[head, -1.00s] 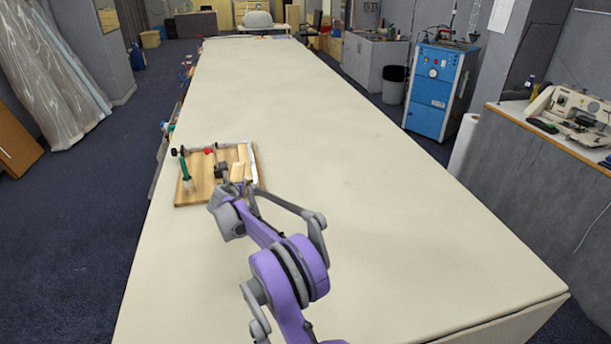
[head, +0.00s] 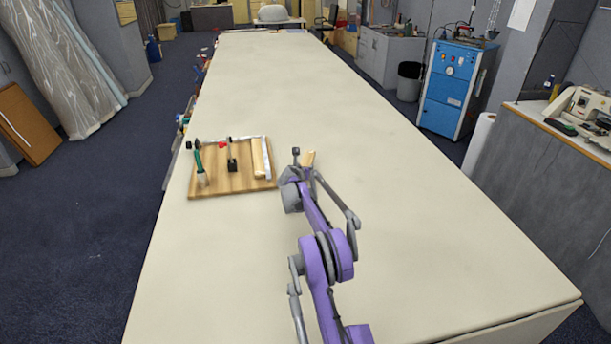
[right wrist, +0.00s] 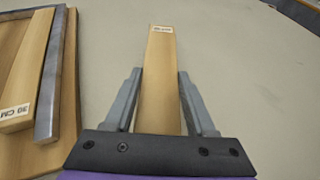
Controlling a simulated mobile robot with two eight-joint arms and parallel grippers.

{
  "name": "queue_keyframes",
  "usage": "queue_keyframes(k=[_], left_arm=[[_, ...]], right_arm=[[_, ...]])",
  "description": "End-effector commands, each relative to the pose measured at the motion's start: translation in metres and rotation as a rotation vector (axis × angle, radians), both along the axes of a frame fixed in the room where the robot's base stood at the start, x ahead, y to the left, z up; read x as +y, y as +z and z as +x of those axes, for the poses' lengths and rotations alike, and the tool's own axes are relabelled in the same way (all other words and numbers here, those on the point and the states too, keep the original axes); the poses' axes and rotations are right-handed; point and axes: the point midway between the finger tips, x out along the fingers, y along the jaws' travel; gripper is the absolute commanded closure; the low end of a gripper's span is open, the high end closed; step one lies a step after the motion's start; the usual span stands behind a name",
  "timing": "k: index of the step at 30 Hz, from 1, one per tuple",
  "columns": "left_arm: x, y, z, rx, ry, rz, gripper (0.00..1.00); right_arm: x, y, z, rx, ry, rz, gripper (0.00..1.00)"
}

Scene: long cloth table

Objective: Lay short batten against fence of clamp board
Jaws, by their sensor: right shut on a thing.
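The clamp board (head: 235,182) is a wooden board on the table, left of my right gripper, with a grey metal fence (head: 266,157) along its right side and a strip along its back. A batten (head: 258,160) lies on the board along the fence; its label reads 30 CM in the right wrist view (right wrist: 28,75). My right gripper (right wrist: 160,95) is shut on another wooden batten (right wrist: 160,60), whose small label is too blurred to read surely. The held batten (head: 308,158) is right of the board, clear of the fence. My left gripper is out of view.
The long pale table (head: 400,220) is bare to the right and behind. Small items line its left edge.

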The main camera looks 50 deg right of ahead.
Motion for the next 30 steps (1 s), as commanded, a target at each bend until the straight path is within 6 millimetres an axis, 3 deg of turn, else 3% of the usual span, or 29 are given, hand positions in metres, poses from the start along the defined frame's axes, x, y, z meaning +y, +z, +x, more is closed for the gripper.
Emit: queue_keyframes(k=[10, 22, 23, 27, 30], left_arm=[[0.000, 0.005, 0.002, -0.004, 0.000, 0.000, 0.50], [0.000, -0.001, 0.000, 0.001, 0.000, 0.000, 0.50], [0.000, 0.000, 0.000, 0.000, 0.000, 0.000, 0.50], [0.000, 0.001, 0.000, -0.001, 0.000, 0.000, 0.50], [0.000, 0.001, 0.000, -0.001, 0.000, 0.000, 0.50]], right_arm=[[0.000, -0.038, 0.000, 0.000, 0.001, 0.000, 1.00], [0.001, -0.045, 0.000, 0.001, 0.000, 0.000, 1.00], [0.000, -0.044, 0.000, 0.001, 0.000, 0.000, 0.39], [0.000, -0.043, 0.000, 0.000, 0.001, 0.000, 0.14], [0.000, -0.043, 0.000, 0.000, 0.000, 0.000, 0.14]])
